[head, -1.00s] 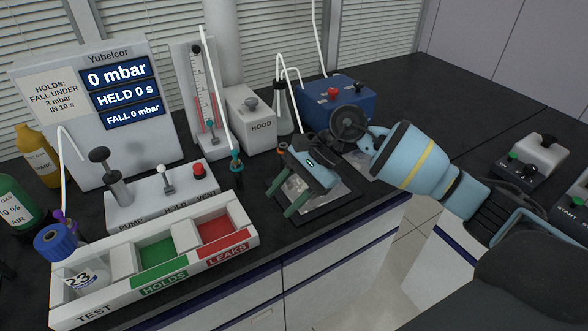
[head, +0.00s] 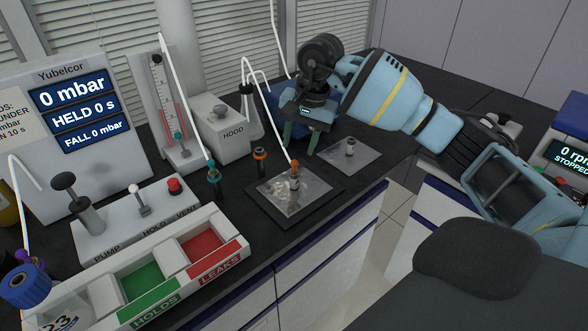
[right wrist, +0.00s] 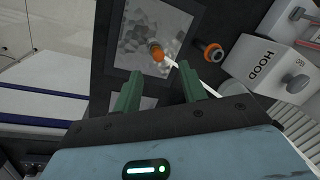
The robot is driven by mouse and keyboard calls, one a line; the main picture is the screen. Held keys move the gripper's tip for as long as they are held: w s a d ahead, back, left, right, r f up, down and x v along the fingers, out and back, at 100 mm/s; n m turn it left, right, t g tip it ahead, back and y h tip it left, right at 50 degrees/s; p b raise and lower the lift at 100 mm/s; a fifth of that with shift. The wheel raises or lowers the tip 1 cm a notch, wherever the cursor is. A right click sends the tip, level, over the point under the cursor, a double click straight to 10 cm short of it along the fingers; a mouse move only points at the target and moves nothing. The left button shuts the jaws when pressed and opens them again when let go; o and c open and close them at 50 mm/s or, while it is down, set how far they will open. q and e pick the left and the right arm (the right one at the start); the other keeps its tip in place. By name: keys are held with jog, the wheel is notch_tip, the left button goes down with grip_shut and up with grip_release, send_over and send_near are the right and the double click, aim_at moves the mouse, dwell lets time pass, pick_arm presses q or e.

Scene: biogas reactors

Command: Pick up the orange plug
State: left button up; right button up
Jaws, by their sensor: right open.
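The orange plug (head: 295,168) stands on a silvery sheet on a dark mat (head: 268,222), with a thin white tube running to its top. In the right wrist view the plug (right wrist: 156,52) shows beyond the fingertips, near the middle of the sheet. My right gripper (head: 300,138) is open and empty, fingers pointing down, behind the plug in the head view and apart from it. In the right wrist view its two green fingers (right wrist: 158,76) are spread. My left gripper is not in view.
A second silvery sheet (head: 345,168) bears a small vial. The white hood box (head: 222,125) and a glass flask (head: 252,110) stand behind. The white test tray (head: 188,228) is front left.

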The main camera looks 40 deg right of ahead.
aim_at(294, 168)
jog(key=shift+w+a+f+p, duration=0.15)
jog(key=shift+a+f, duration=0.05)
jog(key=shift+f, duration=1.1)
jog(key=shift+w+a+f+p, duration=0.1)
jog(key=shift+a+f+p, duration=0.05)
jog(key=shift+f, duration=1.15)
grip_shut()
